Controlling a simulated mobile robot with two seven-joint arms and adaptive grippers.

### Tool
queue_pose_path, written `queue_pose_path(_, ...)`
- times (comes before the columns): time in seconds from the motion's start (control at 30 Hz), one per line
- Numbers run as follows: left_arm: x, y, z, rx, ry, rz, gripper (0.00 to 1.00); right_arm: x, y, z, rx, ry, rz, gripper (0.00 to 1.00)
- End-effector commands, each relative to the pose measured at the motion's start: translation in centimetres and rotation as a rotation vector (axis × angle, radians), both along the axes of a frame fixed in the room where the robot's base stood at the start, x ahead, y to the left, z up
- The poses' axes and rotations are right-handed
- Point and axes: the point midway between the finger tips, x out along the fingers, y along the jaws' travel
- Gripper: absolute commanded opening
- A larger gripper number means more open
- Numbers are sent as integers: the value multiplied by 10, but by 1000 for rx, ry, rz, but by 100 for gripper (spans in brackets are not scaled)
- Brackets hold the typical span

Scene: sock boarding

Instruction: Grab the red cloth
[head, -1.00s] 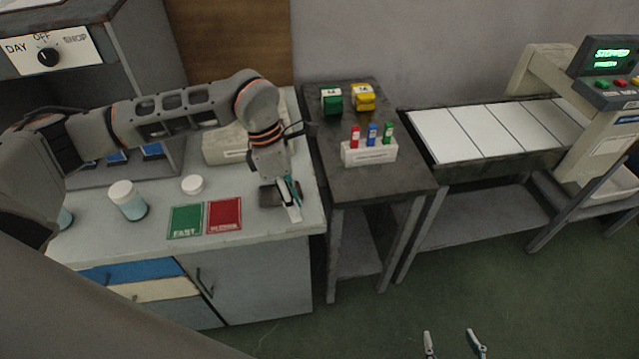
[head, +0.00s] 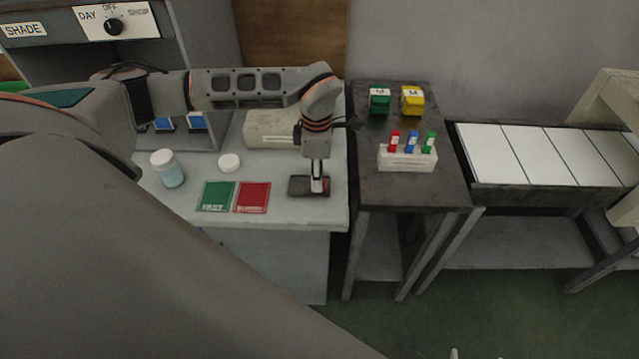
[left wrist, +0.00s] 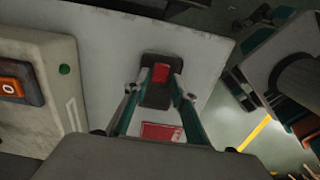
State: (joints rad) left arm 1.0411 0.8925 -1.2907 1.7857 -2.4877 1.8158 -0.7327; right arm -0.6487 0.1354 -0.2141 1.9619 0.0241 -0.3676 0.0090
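The red cloth (left wrist: 161,73) is a small red patch lying on a dark pad (left wrist: 155,92) in the left wrist view. In the head view the dark pad (head: 298,186) lies near the right end of the white counter, and my gripper mostly hides the cloth. My left gripper (head: 317,188) points down over the pad. In the left wrist view the left gripper (left wrist: 159,92) has its two fingers apart, one on each side of the pad and cloth, with nothing held. Only a tip of my right gripper shows at the bottom edge of the head view.
A green card (head: 215,195) and a red card (head: 252,197) lie left of the pad. A jar (head: 167,169) and a white lid (head: 229,162) stand behind them. A pale box (head: 270,130) is behind the gripper. A dark side table (head: 410,190) holds a rack (head: 407,158) of coloured clips.

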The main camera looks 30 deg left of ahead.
Motion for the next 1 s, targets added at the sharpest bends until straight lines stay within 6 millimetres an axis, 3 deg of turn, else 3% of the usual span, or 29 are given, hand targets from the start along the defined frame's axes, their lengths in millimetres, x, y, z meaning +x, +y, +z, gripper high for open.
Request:
queue_pose_path(0.1,0,0,-11,0,2,1,25,0,0,1,0,0,0,60)
queue_pose_path(0.37,0,0,-13,0,0,1,25,0,-2,0,-3,0,1,60)
queue_pose_path(0.47,0,0,-13,0,0,1,10,0,-2,0,-4,0,1,60)
queue_pose_path(1.0,0,0,-5,-1,-1,1,9,0,-3,0,-6,0,1,60)
